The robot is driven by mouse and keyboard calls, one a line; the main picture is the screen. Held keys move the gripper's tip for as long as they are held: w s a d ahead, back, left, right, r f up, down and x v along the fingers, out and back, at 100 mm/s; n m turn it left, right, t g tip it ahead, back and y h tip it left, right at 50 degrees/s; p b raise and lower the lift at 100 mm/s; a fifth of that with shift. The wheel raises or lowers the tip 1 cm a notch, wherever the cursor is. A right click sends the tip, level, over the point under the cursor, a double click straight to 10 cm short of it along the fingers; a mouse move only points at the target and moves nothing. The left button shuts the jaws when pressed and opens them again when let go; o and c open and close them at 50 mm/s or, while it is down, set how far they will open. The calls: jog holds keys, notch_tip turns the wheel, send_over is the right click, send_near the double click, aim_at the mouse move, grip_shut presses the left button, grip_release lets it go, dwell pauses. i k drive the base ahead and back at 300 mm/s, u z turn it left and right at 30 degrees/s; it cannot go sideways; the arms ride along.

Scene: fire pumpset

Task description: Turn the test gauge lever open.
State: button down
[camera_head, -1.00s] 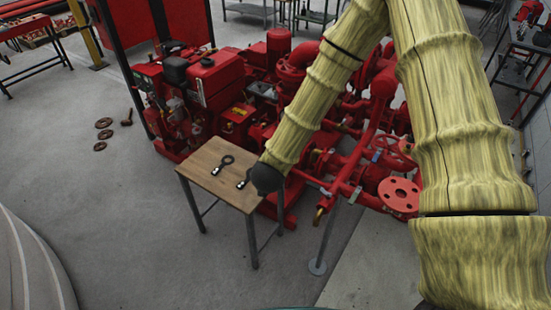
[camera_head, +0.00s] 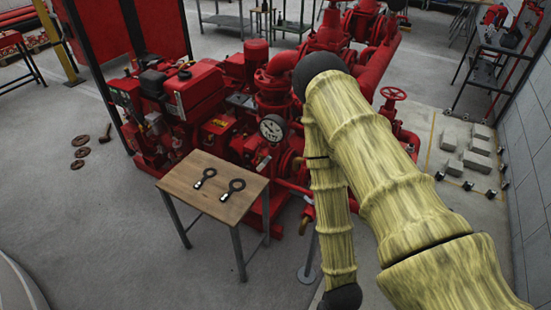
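A round gauge (camera_head: 272,128) with a white dial and dark rim stands on the red fire pumpset (camera_head: 205,88), just behind the small table. A small pale piece (camera_head: 263,162) shows below the dial; it is too small to tell whether it is the test gauge lever or how it is turned. My arm runs in from the lower right, bends at a black joint and comes down right of the gauge to a black joint at the bottom edge. My gripper is not visible, and my arm hides part of the pump's right side.
A wooden-topped table (camera_head: 212,188) stands in front of the pumpset, with two black ring-shaped tools (camera_head: 203,178) (camera_head: 233,189) on it. A thin grey post (camera_head: 308,258) stands right of it. Floor at left is clear near the table; rusty discs (camera_head: 78,153) lie farther off.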

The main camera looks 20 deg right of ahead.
aim_at(263, 164)
jog(key=z, duration=0.25)
jog(key=i, duration=0.4)
jog(key=u, duration=1)
